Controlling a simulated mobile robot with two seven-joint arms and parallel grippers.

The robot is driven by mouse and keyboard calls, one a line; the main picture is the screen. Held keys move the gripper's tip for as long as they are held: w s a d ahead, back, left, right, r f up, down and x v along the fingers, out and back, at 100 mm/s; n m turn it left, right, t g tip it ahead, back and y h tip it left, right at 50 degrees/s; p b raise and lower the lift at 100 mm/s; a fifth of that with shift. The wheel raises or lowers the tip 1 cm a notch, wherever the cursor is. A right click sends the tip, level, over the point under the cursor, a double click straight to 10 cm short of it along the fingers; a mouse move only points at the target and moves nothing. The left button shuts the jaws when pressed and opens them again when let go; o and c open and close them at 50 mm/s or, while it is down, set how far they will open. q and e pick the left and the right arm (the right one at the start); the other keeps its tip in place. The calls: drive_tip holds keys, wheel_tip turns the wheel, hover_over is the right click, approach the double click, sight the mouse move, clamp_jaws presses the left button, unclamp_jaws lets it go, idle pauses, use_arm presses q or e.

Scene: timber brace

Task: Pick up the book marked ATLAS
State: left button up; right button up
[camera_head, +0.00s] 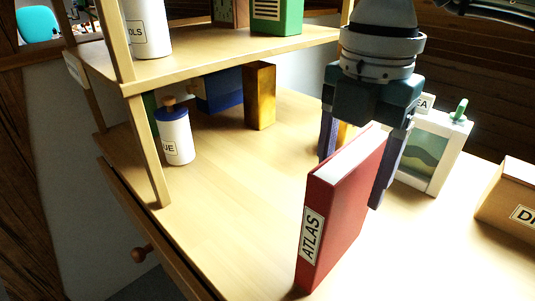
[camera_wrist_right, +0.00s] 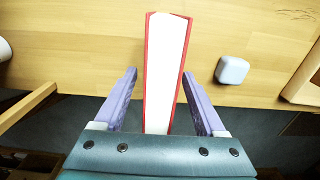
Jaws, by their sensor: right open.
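The red book marked ATLAS (camera_head: 345,205) stands upright on the wooden surface, its labelled spine facing the front left of the head view. In the right wrist view the book (camera_wrist_right: 165,70) shows from above, with white pages between red covers. My right gripper (camera_head: 362,178) is above the book with one finger on each side of it. In the wrist view the right gripper (camera_wrist_right: 166,95) is open, and gaps show between both fingers and the covers. The gap on the left is wider than the one on the right. My left gripper is not in view.
A wooden shelf (camera_head: 225,45) stands at the back left, with a white jar (camera_head: 175,135), a gold block (camera_head: 260,95) and a blue box (camera_head: 220,92) under it. A framed box (camera_head: 430,150) stands right of the gripper. A labelled wooden box (camera_head: 510,198) is at the right edge.

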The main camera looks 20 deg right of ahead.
drive_tip(key=shift+f, duration=0.15)
clamp_jaws()
idle(0.5)
idle(0.9)
